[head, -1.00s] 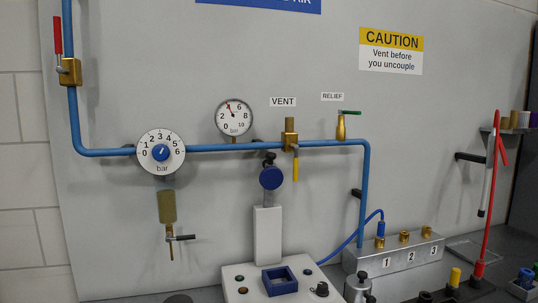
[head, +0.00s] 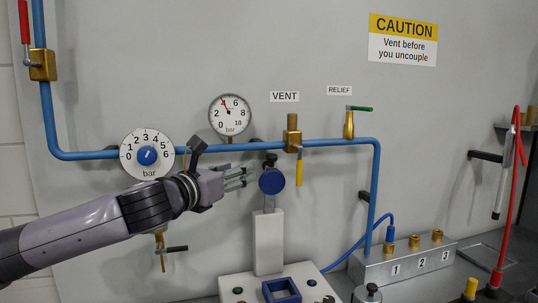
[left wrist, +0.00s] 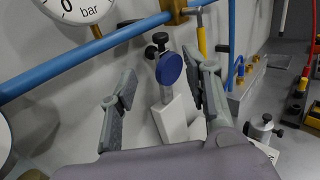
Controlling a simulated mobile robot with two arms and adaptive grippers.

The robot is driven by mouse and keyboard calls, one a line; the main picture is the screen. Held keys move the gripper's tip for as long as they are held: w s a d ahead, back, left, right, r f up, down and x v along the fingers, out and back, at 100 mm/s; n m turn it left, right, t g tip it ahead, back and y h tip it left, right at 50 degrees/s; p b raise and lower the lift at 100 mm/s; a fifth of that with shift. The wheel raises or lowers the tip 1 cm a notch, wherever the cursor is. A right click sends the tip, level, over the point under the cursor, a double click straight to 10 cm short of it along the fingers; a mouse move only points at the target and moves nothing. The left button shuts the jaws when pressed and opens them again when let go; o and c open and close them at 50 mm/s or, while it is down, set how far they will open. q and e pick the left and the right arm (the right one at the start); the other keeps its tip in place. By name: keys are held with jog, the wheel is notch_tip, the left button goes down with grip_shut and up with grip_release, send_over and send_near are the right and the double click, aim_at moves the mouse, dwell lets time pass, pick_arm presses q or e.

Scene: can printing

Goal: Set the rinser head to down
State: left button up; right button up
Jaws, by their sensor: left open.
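No part is labelled as the rinser head. A round blue head (head: 271,181) with a black knob (head: 269,160) above it sits on a short grey stem over a white column (head: 268,243). My left gripper (head: 249,178) is open just left of the blue head, fingers pointing toward it. In the left wrist view the blue head (left wrist: 169,68) shows between the two open fingers (left wrist: 160,82), farther off than the fingertips. I see nothing held between them. I cannot tell whether a finger touches the head. My right gripper is not in view.
A blue pipe (head: 225,148) runs behind, with a yellow-handled vent valve (head: 299,170) close to the right. A regulator dial (head: 147,155) and a gauge (head: 230,113) are nearby. A blue square frame (head: 281,291) stands on the white base below. A numbered metal block (head: 405,262) is at the right.

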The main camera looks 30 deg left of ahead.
aim_at(269, 157)
pick_arm(q)
jog(key=w+p, duration=0.2)
jog(key=w, duration=0.3)
jog(key=w+p, duration=0.1)
jog(key=w, duration=0.4)
jog(key=w+a+p, duration=0.1)
jog(key=w+p, duration=0.1)
jog(key=w, duration=0.3)
jog(key=shift+a+p, duration=0.1)
jog(key=shift+p, duration=0.2)
jog(key=shift+w+f, duration=0.1)
jog(key=shift+w, duration=0.3)
jog(key=shift+c, duration=0.5)
grip_shut()
